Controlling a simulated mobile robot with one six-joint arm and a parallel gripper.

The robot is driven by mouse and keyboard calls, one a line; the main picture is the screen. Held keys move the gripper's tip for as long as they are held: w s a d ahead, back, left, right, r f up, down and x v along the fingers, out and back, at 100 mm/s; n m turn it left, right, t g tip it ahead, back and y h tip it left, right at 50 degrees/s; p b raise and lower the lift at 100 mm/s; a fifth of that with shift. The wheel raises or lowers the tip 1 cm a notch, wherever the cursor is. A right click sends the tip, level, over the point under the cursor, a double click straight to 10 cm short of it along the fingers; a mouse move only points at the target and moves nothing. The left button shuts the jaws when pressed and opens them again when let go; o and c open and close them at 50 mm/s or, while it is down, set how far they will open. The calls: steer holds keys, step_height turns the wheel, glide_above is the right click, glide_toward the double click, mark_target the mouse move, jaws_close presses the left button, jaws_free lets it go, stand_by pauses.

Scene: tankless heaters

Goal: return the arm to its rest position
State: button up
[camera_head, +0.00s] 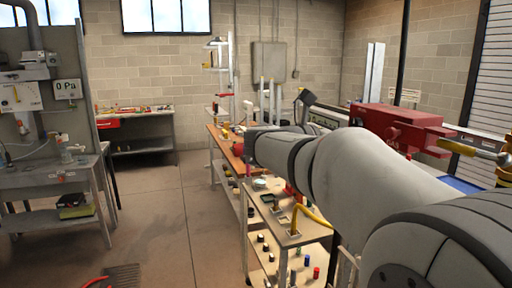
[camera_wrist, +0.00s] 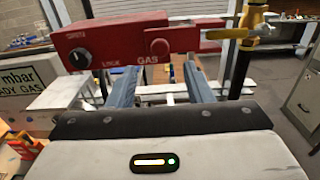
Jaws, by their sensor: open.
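My gripper (camera_wrist: 161,88) shows in the wrist view with its two blue-grey fingers spread apart and nothing between them. A red gas box (camera_wrist: 128,45) with a knob and a round button stands just beyond and above the fingertips. I cannot tell whether the fingers touch it. In the head view my arm reaches from the lower right over the workbench, and the same red box (camera_head: 398,127) shows beyond it at the right. My fingers cannot be made out in the head view.
A yellow valve (camera_wrist: 248,27) sits on the pipe right of the red box. A workbench (camera_head: 291,239) with small parts lies below my arm. Another bench (camera_head: 40,177) stands at the left. The floor (camera_head: 165,215) between them is clear.

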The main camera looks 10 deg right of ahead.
steer(key=s+a+f+m+y, duration=0.2)
steer(key=s+f+m+y, duration=0.25)
steer(key=f, duration=0.65)
steer(key=s+a+f+m+t+y, duration=0.1)
steer(key=s+a+f+m+y, duration=0.4)
steer(key=f, duration=0.5)
steer(key=s+a+f+m+y, duration=0.5)
steer(key=a+f+m+y, duration=0.3)
steer(key=a, duration=0.4)
step_height(320, 180, down, 2)
steer(key=shift+s+a+f+m+t, duration=0.1)
steer(key=shift+s+a+m+t, duration=0.25)
steer(key=shift+m, duration=0.3)
steer(key=shift+w+d+y, duration=0.1)
steer(key=shift+y, duration=0.15)
